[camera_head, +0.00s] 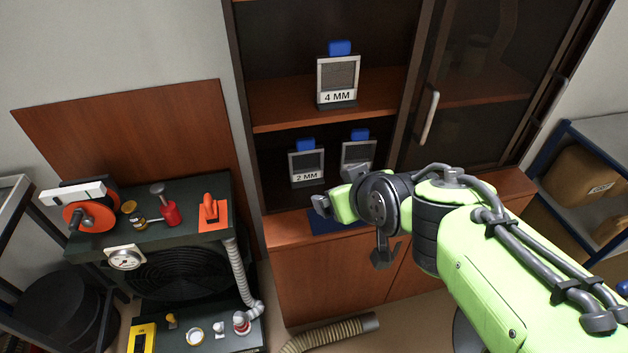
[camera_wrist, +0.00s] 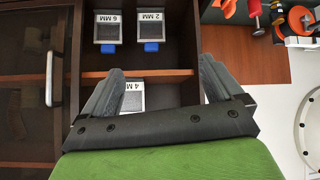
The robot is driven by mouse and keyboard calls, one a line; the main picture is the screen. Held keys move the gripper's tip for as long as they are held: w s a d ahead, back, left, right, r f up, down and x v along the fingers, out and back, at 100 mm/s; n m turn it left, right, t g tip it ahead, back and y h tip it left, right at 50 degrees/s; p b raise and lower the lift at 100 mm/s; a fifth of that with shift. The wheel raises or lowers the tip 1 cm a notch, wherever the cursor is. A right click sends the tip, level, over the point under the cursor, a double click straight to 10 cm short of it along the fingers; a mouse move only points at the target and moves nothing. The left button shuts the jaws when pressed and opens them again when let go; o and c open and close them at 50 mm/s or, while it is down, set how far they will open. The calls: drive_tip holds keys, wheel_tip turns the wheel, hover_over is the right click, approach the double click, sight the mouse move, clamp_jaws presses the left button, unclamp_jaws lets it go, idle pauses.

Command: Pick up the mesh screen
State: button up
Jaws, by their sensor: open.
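Three framed mesh screens with blue tabs stand in the open cabinet. The 4 MM screen (camera_head: 338,76) is on the upper shelf. The 2 MM screen (camera_head: 306,166) and another screen (camera_head: 357,152) are on the lower shelf; my arm partly covers the latter. The wrist view, upside down, shows the 2 MM screen (camera_wrist: 152,30), the 6 MM screen (camera_wrist: 107,30) and part of the 4 MM screen (camera_wrist: 131,97), mostly hidden behind my gripper body. My gripper (camera_head: 350,231) is open and empty in front of the cabinet; its fingers (camera_wrist: 160,70) spread wide.
A blue mat (camera_head: 328,222) lies on the cabinet ledge, partly behind my gripper. A closed glass door with a handle (camera_head: 428,117) is right of the open bay. A dark equipment bench (camera_head: 150,246) stands left, and a ribbed hose (camera_head: 333,332) lies on the floor.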

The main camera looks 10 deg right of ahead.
drive_tip(key=w+a+f+n+t+y+b, duration=0.1)
drive_tip(key=w+a+f+t+y+b, duration=0.1)
drive_tip(key=w+f, duration=0.4)
drive_tip(key=w+a+f+t+y+b, duration=0.1)
drive_tip(key=w+a+f+t+b, duration=0.2)
drive_tip(key=w, duration=0.6)
drive_tip(key=m+t+h+b, duration=0.2)
drive_tip(key=m+t+h, duration=0.1)
drive_tip(key=t, duration=0.1)
approach(307, 144)
drive_tip(key=w+p, duration=0.3)
drive_tip(key=w, duration=0.1)
drive_tip(key=shift+a+f, duration=0.15)
drive_tip(key=shift+a, duration=0.15)
drive_tip(key=w, duration=0.5)
drive_tip(key=shift+w+a, duration=0.3)
drive_tip(key=shift+w, duration=0.05)
clamp_jaws()
drive_tip(key=shift+r, duration=0.25)
